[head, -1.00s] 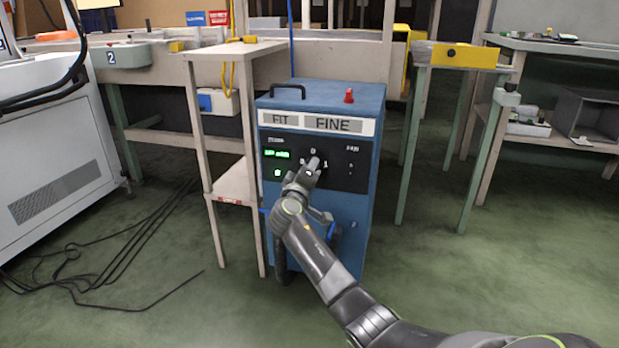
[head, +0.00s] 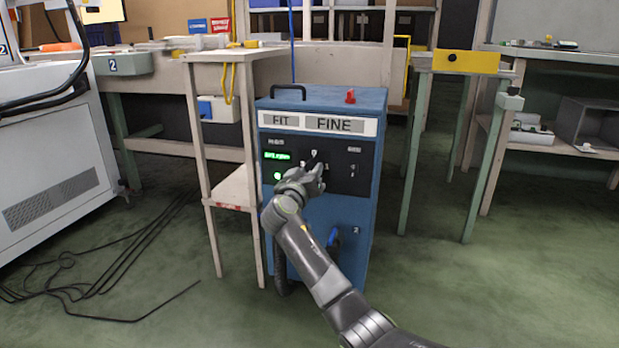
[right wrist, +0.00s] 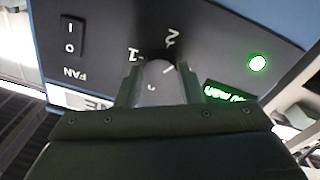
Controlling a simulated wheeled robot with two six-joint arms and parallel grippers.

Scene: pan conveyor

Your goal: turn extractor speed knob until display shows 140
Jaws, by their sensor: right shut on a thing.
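The blue extractor cabinet (head: 330,230) stands upright with a black control panel (head: 345,172) on its front. A green lit display (head: 277,156) sits at the panel's left; its digits are too blurred to read. My right gripper (head: 314,172) is at the panel, its fingers hiding the knob in the head view. In the right wrist view the right gripper (right wrist: 158,88) is shut on the grey speed knob (right wrist: 157,85), a finger on each side. The knob has a pale pointer line, and marks 1 and 2 show beside it. The display (right wrist: 226,93) is partly hidden there. My left gripper is not in view.
A FAN switch (right wrist: 69,38) and a green lamp (right wrist: 257,63) are on the panel. A narrow wooden stand (head: 237,185) stands close at the cabinet's left. Black cables (head: 95,255) lie on the floor at left. The floor at right is clear.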

